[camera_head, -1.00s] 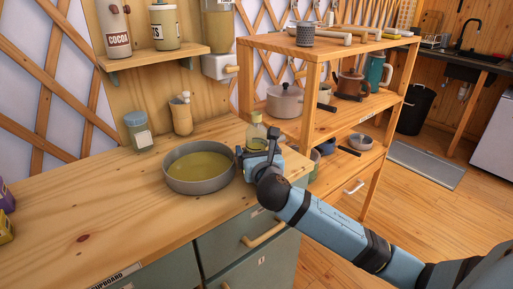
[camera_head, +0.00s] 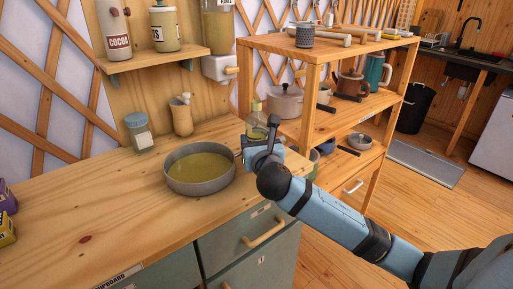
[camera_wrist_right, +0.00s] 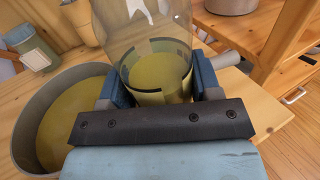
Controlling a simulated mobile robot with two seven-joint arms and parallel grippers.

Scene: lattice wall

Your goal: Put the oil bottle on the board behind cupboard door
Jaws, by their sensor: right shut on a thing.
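The oil bottle (camera_head: 256,122) is clear glass with yellow oil and stands upright at the right end of the wooden counter, beside the grey pan. My right gripper (camera_head: 259,143) is shut around the bottle. In the right wrist view the bottle (camera_wrist_right: 152,65) sits between the two fingers of the right gripper (camera_wrist_right: 154,88). The cupboard (camera_head: 125,276) label shows at the counter's front edge at the lower left; its door and the board behind it are out of sight. My left gripper is not in view.
The grey pan (camera_head: 201,184) of yellow liquid is just left of the bottle. A jar (camera_head: 139,138) and a utensil holder (camera_head: 182,118) stand at the back. A shelf unit (camera_head: 325,130) with pots is on the right. The counter's left part is mostly clear.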

